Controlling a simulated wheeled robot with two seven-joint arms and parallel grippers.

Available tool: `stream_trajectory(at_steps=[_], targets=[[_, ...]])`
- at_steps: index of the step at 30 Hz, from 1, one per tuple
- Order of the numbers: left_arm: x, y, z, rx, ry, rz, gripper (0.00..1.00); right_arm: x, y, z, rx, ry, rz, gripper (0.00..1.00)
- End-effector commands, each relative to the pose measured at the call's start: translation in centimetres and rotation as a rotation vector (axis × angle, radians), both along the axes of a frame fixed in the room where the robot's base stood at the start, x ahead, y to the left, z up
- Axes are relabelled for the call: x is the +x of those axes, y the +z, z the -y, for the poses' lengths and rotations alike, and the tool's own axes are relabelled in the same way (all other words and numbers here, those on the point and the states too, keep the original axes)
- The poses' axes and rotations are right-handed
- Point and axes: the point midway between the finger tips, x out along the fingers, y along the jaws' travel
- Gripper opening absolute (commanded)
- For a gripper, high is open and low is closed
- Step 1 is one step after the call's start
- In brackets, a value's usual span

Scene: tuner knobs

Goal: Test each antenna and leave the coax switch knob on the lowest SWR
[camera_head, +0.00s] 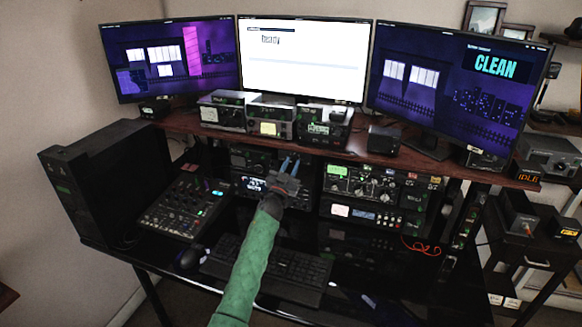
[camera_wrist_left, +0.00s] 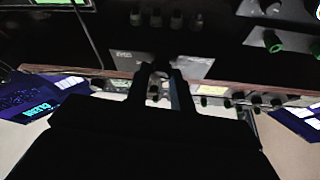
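My left gripper (camera_head: 289,165) reaches in on a green-sleeved arm, its blue fingers in front of the middle rack unit (camera_head: 252,184) under the shelf. In the left wrist view the two fingers (camera_wrist_left: 161,82) stand apart. A small dark knob-like part shows between or behind their tips; I cannot tell whether they touch it. A dark panel with a grey label plate (camera_wrist_left: 195,66) and several knobs (camera_wrist_left: 157,18) lies beyond. I cannot tell which knob is the coax switch knob, and no SWR reading is legible. My right gripper is not in view.
A wooden shelf (camera_head: 390,157) above the gripper carries several small radio boxes (camera_head: 270,117). A knobbed radio (camera_head: 375,186) stands to the right, a mixer (camera_head: 186,205) to the left. A keyboard (camera_head: 285,270) lies below the arm. The right monitor (camera_head: 450,85) reads "CLEAN".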

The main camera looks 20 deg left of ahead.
Motion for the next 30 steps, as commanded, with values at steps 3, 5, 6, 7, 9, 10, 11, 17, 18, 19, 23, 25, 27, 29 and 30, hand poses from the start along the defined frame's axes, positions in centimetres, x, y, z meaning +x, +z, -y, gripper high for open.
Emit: stream_trajectory(at_steps=[3,5,6,7,9,10,11,17,18,19,23,25,27,29,30], targets=[[0.0,0.0,0.0,0.004,0.000,0.000,0.01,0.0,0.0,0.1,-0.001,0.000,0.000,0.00],[0.0,0.0,0.0,0.012,0.000,0.000,0.01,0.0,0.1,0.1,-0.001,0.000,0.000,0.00],[0.0,0.0,0.0,0.021,0.000,0.001,0.01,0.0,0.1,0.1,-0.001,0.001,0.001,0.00],[0.0,0.0,0.0,0.029,-0.001,0.001,0.01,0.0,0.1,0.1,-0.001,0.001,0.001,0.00],[0.0,0.0,-0.1,0.053,-0.001,0.002,0.01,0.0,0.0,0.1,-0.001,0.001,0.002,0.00],[0.0,0.1,-0.1,0.068,0.000,0.001,0.01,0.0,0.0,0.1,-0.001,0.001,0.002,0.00],[0.0,0.1,-0.2,0.083,-0.001,0.002,0.01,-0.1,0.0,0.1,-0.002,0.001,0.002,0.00],[0.0,0.2,-0.3,0.223,0.000,0.006,0.01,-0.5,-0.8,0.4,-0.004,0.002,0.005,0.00],[0.0,0.2,-0.3,0.257,-0.001,0.008,0.01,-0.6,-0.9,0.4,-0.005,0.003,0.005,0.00],[0.0,0.2,-0.3,0.281,-0.001,0.008,0.01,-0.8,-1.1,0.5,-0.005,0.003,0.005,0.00],[0.0,0.3,-0.4,0.384,-0.001,0.013,0.01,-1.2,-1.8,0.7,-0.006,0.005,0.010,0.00],[0.0,0.3,-0.4,0.440,-0.001,0.015,0.01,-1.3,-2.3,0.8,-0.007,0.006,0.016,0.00],[0.0,0.3,-0.4,0.490,-0.002,0.016,0.01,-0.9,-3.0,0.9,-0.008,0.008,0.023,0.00],[0.0,0.3,-0.4,0.529,-0.002,0.018,0.01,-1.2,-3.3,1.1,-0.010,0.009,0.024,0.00],[0.0,0.3,-0.4,0.553,-0.001,0.019,0.01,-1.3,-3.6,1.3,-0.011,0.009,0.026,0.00]])
